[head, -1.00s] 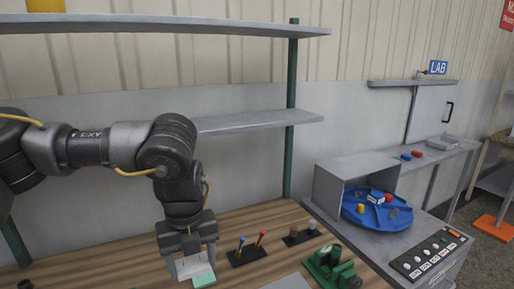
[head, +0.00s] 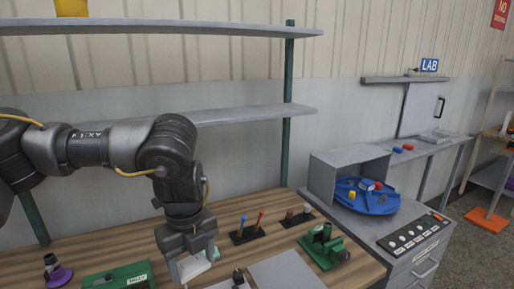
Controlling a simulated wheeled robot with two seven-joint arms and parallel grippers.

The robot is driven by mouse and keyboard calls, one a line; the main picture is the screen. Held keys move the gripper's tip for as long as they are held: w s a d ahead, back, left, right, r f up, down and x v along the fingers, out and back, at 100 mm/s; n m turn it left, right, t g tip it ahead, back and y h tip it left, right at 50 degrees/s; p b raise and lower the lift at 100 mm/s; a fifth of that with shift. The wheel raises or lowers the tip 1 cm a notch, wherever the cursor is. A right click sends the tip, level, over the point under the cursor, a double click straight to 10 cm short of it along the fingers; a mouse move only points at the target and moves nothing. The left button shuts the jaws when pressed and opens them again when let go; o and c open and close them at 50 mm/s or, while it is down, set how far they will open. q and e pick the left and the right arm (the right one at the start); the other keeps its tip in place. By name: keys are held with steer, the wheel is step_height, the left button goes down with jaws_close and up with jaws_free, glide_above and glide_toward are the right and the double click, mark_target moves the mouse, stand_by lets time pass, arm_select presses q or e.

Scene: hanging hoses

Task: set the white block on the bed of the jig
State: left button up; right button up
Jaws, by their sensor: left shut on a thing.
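My left gripper (head: 194,265) points down over the wooden bench and is shut on the white block (head: 194,267), which shows between its fingers. The fingers hide part of the block. A grey plate with a small black fitting (head: 238,276) lies just right of the gripper at the lower edge; it may be the jig, but I cannot tell for sure. The block is apart from that plate in the picture. My right gripper is out of view.
A green vise-like device (head: 322,246) stands at right on the bench (head: 90,255), near a grey sheet (head: 286,273). A tool holder (head: 248,236) stands behind. A green box (head: 118,277) and purple-based item (head: 58,273) are at left. A blue turntable (head: 367,200) sits farther right.

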arm_select(q)
steer(key=shift+s+n, duration=0.1)
steer(key=shift+n, duration=0.4)
steer(key=shift+s+r+n, duration=0.1)
steer(key=shift+s+n, duration=0.1)
steer(key=shift+n, duration=0.4)
steer(key=n, duration=0.3)
steer(key=shift+s+a, duration=0.2)
steer(key=shift+a+f+n, duration=0.15)
steer(key=shift+f+n, duration=0.05)
steer(key=shift+n, duration=1)
steer(key=n, duration=0.1)
steer(key=a+n, duration=0.1)
steer(key=n, duration=0.3)
steer(key=shift+a+f+b, duration=0.15)
steer(key=shift+f+b, duration=0.2)
steer(key=a+f+n+b, duration=0.3)
steer(key=a+n, duration=0.4)
steer(key=n, duration=0.4)
steer(key=shift+s+f+n+b, duration=0.2)
steer(key=shift+s+n+b, duration=0.1)
steer(key=shift+s+b, duration=0.15)
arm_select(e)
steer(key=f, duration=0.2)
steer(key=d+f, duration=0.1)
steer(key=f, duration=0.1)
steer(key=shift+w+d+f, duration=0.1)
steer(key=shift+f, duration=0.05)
arm_select(q)
steer(key=shift+d, duration=0.1)
